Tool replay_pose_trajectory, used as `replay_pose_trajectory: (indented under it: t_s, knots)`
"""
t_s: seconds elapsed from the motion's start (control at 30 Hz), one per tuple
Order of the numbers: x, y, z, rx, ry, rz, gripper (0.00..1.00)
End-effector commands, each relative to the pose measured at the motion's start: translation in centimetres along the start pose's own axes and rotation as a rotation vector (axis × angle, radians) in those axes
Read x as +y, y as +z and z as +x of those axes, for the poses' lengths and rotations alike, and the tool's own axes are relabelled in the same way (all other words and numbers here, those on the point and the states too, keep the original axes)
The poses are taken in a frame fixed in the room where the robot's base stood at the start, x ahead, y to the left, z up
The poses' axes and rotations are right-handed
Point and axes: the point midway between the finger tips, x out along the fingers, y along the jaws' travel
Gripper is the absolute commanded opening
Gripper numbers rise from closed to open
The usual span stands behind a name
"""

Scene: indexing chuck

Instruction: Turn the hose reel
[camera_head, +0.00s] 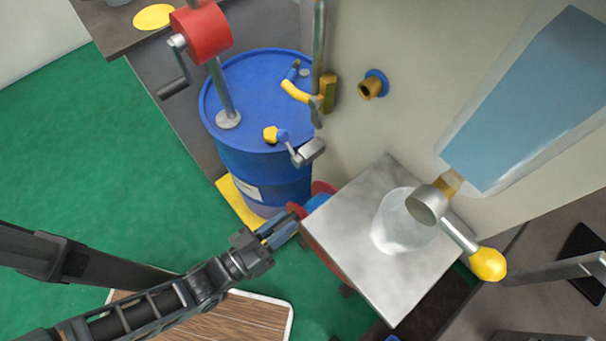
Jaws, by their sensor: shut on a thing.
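The hose reel sits low beneath a square metal plate, mostly hidden by it. Its red flange (322,187) shows at the plate's left corner and along its lower left edge, with blue between that looks like wound hose (316,203). My gripper (291,218) reaches in from the lower left and is shut at the near side of the reel. The part between its fingertips is small and partly hidden; it appears to belong to the reel.
A blue barrel (255,95) with a red crank pump (203,32) stands just behind my gripper. The metal plate (345,215) overhangs the reel, with a clear cup (393,225) on it and a yellow-knobbed lever (487,264) beside it. Green floor (90,140) is free at left.

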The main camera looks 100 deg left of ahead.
Motion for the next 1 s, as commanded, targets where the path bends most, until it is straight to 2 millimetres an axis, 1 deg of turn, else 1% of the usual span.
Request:
replay_pose_trajectory:
  t_s: [0.4,0.43,0.67,0.7,0.9,1.0]
  knots:
    - [-0.04,0.03,-0.16,-0.003,0.002,0.007,0.00]
    - [-0.04,0.03,-0.16,-0.003,0.002,0.007,0.26]
    - [-0.06,-0.01,-0.15,-0.002,0.001,0.006,0.48]
    - [-0.06,-0.01,-0.15,-0.002,0.001,0.006,0.51]
    - [-0.09,-0.04,-0.16,-0.001,0.001,0.006,0.51]
    - [-0.14,-0.04,-0.59,-0.002,0.000,0.007,0.51]
